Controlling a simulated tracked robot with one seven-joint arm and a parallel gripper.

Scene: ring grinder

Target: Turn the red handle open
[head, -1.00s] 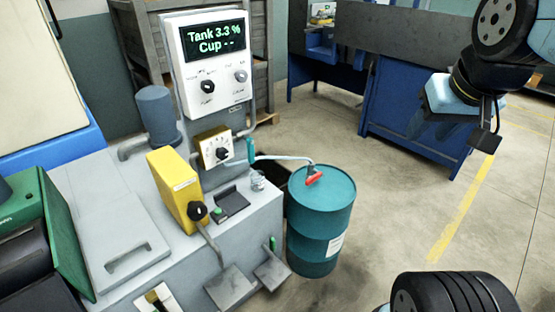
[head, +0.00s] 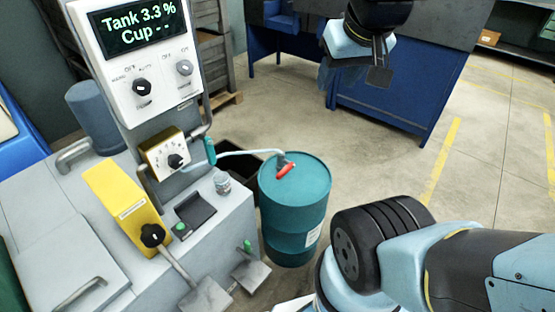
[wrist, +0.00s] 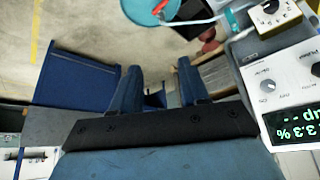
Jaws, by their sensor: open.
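The red handle (head: 286,168) sits on a grey fitting on top of the teal drum (head: 295,195), where a pale hose ends. In the wrist view the red handle (wrist: 158,8) shows at the top edge, on the partly cut-off drum (wrist: 146,11). My gripper (head: 328,76) is in the air above and behind the drum in the head view, near the blue bench. In the wrist view its two dark blue fingers (wrist: 160,82) are apart with nothing between them. The gripper is well clear of the handle.
The grey machine (head: 225,205) with a display panel (head: 140,55) and a yellow box (head: 125,210) stands left of the drum. A blue bench (head: 385,105) is behind. Open floor lies right of the drum, with yellow lines.

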